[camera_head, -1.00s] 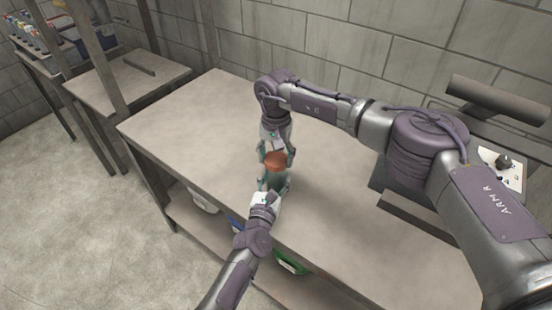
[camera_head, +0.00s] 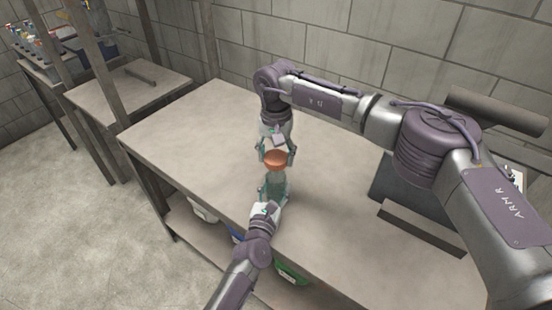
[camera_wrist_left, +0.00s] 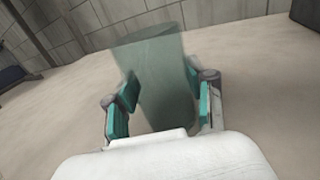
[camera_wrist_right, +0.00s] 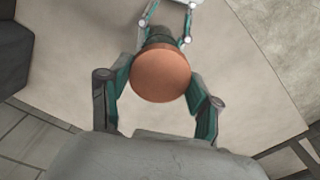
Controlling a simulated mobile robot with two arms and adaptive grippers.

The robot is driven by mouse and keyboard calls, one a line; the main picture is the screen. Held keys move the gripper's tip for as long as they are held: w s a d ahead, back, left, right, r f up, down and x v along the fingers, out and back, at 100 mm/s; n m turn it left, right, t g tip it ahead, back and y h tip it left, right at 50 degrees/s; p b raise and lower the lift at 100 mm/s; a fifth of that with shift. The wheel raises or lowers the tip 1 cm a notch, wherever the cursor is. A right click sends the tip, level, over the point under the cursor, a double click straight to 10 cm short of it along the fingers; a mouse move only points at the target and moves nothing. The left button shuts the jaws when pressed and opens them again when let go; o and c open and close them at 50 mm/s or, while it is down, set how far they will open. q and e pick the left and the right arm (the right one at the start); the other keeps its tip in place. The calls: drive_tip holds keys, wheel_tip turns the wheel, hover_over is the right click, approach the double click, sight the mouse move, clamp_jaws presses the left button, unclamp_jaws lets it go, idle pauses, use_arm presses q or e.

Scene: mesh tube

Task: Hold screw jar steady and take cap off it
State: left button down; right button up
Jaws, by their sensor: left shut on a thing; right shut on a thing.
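The screw jar (camera_head: 276,184) is a clear greenish cylinder. It stands upright between the fingers of my left gripper (camera_head: 272,193), which is shut on its lower part from the front. In the left wrist view the jar (camera_wrist_left: 158,70) shows between both finger pads (camera_wrist_left: 162,105), with no cap visible on its top. The orange-brown cap (camera_head: 275,160) is held by my right gripper (camera_head: 277,152), which comes from above, over the jar. In the right wrist view the round cap (camera_wrist_right: 160,75) sits between the fingers (camera_wrist_right: 160,88) and hides most of the jar.
The long beige table (camera_head: 190,130) is largely bare around the jar. A dark flat-topped object (camera_head: 410,190) stands at the right. Bins, one green (camera_head: 291,272), sit on the shelf below the front edge. A block wall (camera_head: 350,50) runs behind.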

use_arm(q)
drive_tip(key=shift+c, duration=1.6)
unclamp_jaws()
drive_tip(key=shift+s, duration=0.1)
